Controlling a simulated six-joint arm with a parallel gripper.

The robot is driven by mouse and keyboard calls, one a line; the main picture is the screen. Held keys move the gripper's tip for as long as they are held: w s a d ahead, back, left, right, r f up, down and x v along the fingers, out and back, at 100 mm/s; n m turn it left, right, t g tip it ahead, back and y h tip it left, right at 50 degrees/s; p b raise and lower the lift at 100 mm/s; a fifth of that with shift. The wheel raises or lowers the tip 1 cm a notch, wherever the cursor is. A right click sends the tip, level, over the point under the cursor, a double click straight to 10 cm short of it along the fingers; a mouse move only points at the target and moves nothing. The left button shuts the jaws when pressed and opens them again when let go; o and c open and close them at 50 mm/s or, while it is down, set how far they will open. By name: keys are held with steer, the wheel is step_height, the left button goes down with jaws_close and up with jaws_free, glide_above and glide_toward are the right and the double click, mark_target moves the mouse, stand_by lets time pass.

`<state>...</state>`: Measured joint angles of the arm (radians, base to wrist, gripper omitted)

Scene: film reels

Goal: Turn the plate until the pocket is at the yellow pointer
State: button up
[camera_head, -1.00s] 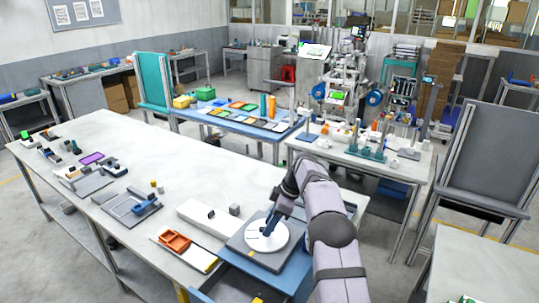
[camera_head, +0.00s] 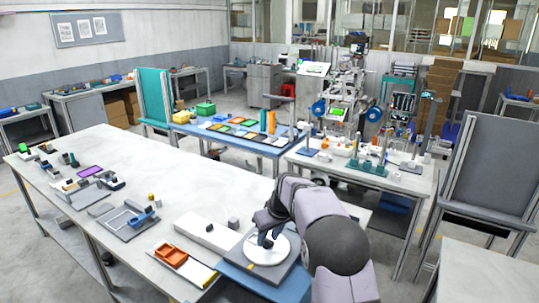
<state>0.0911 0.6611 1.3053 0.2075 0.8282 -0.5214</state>
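The white round plate (camera_head: 281,248) lies flat on a grey square base at the front right of the long table. A small yellow mark (camera_head: 250,266) shows at the plate's near-left edge; it looks like the pointer. My gripper (camera_head: 266,240) is over the left-middle part of the plate, fingers pointing down, at or just above its surface. The fingers are small and dark, so their opening and any contact are unclear. I cannot make out the pocket; the gripper and arm hide part of the plate.
The table's middle is clear.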

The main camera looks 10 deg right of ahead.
mark_target(273, 254)
steer(key=b+v, duration=0.2)
steer(key=v, duration=0.4)
steer(key=w+d+r+n+t+h, duration=0.4)
steer(key=w+d+r+n+t, duration=0.3)
steer(key=w+r+n, duration=0.3)
steer(key=w+a+r+n+t+y, duration=0.2)
steer(key=w+a+r+n+t, duration=0.2)
steer(key=n, duration=0.3)
steer(key=shift+w+a+r+n, duration=0.25)
steer(key=shift+w+r+n, duration=0.05)
steer(key=shift+r, duration=0.55)
steer(key=shift+o, duration=0.4)
